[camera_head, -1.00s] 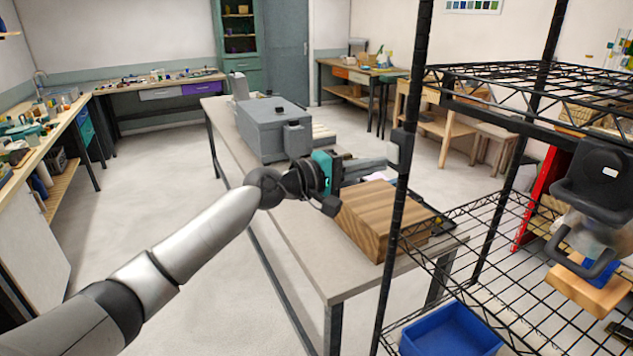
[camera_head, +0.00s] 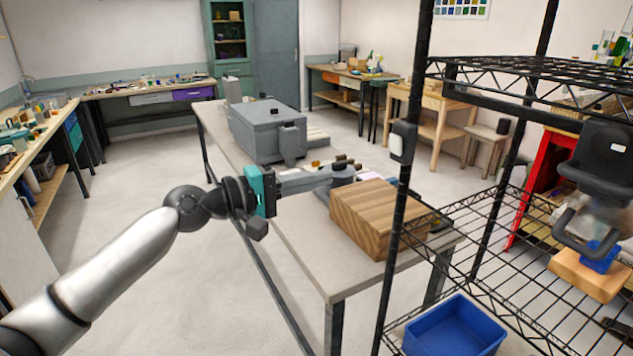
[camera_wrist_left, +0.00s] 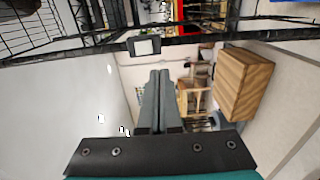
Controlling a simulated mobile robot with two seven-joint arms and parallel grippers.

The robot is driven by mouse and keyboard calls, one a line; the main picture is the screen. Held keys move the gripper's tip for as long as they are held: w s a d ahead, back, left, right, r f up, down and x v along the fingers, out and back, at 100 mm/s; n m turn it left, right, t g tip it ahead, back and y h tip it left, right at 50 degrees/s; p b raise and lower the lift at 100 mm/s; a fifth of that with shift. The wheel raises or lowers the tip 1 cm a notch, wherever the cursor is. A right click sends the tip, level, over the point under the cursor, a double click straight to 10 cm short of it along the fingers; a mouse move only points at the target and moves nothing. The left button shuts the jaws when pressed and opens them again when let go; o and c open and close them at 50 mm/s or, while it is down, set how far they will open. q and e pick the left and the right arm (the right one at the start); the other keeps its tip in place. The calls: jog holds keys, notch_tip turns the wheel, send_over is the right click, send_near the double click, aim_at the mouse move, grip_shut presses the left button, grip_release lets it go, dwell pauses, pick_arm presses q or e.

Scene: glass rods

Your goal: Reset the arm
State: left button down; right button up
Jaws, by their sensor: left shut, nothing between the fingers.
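My left gripper (camera_head: 328,178) reaches in from the left over the grey workbench (camera_head: 300,246). Its teal and black wrist is short of the bench's near edge, and its fingers point right. In the left wrist view the two grey fingers (camera_wrist_left: 160,76) lie side by side, shut, with nothing between them. The fingertips are left of the wooden block (camera_head: 380,215) and apart from it. The block also shows at the right of the left wrist view (camera_wrist_left: 243,85). My right gripper is not in view.
A black wire rack (camera_head: 400,205) stands at the right, with a blue bin (camera_head: 455,328) on its lower shelf. A grey box (camera_head: 268,130) sits at the bench's far end. Several small dark items lie beyond my fingers. The floor left of the bench is clear.

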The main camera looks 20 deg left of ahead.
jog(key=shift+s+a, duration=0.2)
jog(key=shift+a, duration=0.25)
